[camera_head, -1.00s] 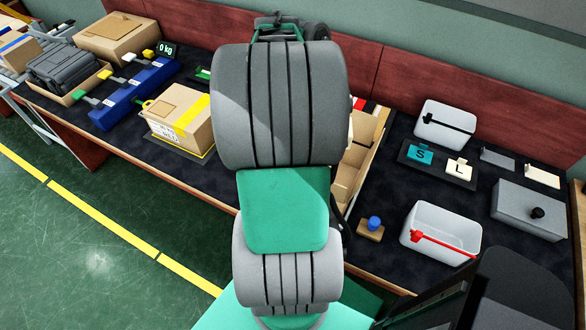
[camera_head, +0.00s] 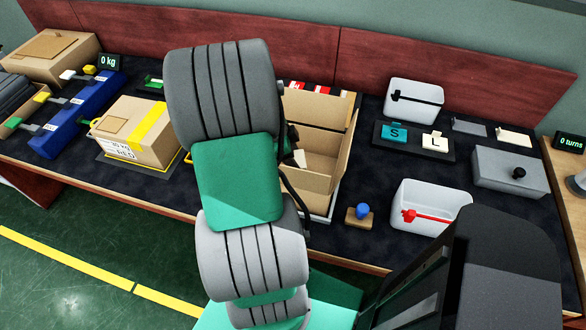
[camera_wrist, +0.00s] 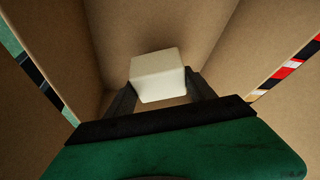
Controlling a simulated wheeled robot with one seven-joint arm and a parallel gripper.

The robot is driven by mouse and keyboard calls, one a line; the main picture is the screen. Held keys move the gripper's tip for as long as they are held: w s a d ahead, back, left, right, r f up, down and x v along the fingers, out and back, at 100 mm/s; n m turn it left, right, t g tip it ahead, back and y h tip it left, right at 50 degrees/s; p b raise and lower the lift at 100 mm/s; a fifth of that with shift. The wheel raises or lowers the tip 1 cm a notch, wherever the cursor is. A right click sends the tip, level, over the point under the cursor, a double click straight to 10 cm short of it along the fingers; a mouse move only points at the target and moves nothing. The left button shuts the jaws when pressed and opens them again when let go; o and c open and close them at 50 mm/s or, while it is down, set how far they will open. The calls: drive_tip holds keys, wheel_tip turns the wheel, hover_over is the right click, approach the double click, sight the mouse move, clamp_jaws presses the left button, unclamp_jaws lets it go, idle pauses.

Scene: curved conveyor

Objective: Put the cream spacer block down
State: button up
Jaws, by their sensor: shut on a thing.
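The cream spacer block (camera_wrist: 157,75) is between the fingers of my gripper (camera_wrist: 160,94) in the wrist view. The gripper is shut on it. Brown cardboard walls (camera_wrist: 230,40) surround the block on several sides, so it is inside or just over a compartment of the open cardboard box. I cannot tell whether it touches the floor. In the head view the divided box (camera_head: 322,140) stands right of my arm, partly covered by it.
A taped carton (camera_head: 140,132) sits left of my arm. White bins (camera_head: 414,100) with black and red parts, a tray (camera_head: 390,158) with teal S and cream L pieces, a blue-knobbed block (camera_head: 360,215) and a grey box (camera_head: 522,175) stand to the right.

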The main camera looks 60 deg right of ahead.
drive_tip(key=shift+f, duration=1.95)
drive_tip(key=o, duration=1.5)
drive_tip(key=v, duration=1.2)
drive_tip(key=shift+a+r, duration=0.1)
